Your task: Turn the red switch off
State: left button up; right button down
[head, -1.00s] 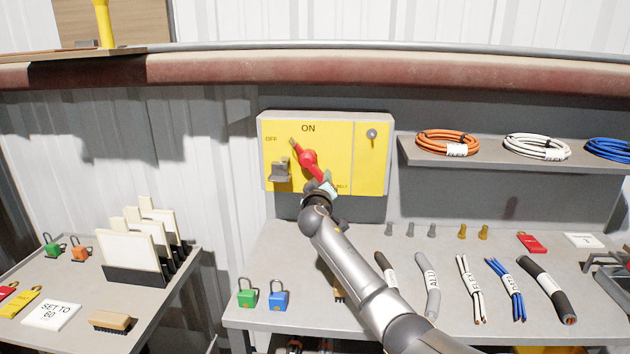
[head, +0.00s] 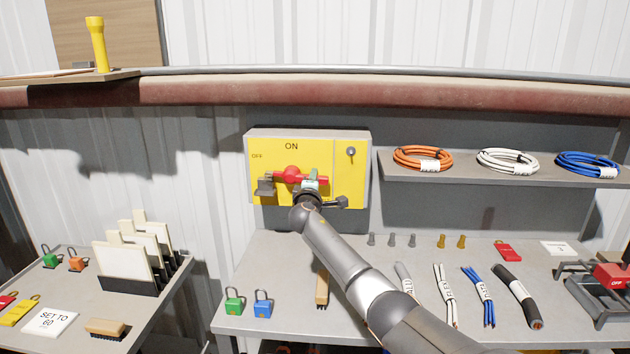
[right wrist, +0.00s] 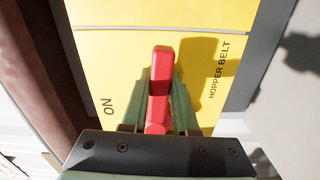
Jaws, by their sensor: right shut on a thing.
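The red switch (head: 291,174) is a rotary handle on a yellow panel (head: 350,180) with a grey edge. Its handle lies about level in the head view. ON is printed above it and OFF to its upper left. My right gripper (head: 311,184) is shut on the right part of the handle and hides some of it. In the right wrist view the red handle (right wrist: 161,70) stands between the two greenish fingers, with HOPPER BELT printed beside it. My left gripper is not in view.
A grey bracket (head: 265,187) sticks out at the panel's lower left. A shelf (head: 500,170) with cable coils is right of the panel. The bench below holds cable pieces, a green padlock (head: 233,302) and a blue padlock (head: 263,304). A side table with cards stands left.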

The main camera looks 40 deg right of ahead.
jog(key=shift+r+n+p, duration=0.15)
jog(key=shift+n+p, duration=0.15)
jog(key=shift+n, duration=0.1)
jog(key=c, duration=0.7)
grip_release()
jog(key=shift+r, duration=0.1)
jog(key=shift+s, duration=0.1)
jog(key=shift+v, duration=6.2)
